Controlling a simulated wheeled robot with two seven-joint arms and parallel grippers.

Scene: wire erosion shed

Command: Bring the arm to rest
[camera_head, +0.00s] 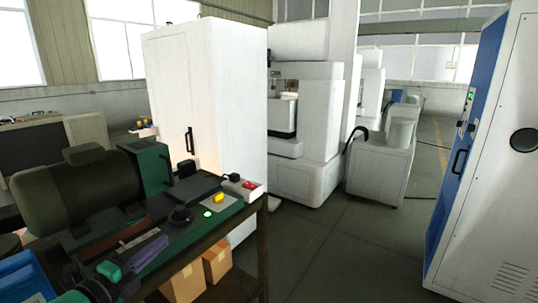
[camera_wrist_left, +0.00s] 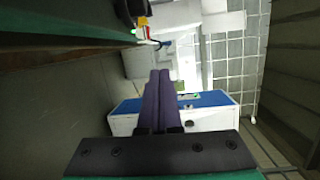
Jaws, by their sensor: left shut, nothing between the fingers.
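My left gripper (camera_head: 160,242) shows low at the left in the head view, in front of the green-topped bench (camera_head: 228,212). Its purple fingers lie side by side, pressed together, with nothing between them. Its green and black wrist parts show at the bottom edge. In the left wrist view the same shut fingers (camera_wrist_left: 160,78) point away from the dark mount, towards open room. I cannot tell exactly how far the fingers are from the bench. My right gripper is in neither view.
A dark motor-like machine (camera_head: 80,190) stands at the left. A small white box with red parts (camera_head: 243,188) sits on the bench corner; cardboard boxes (camera_head: 217,260) are below. A tall white cabinet (camera_head: 205,100) stands behind. The floor (camera_head: 340,250) right of the bench is clear.

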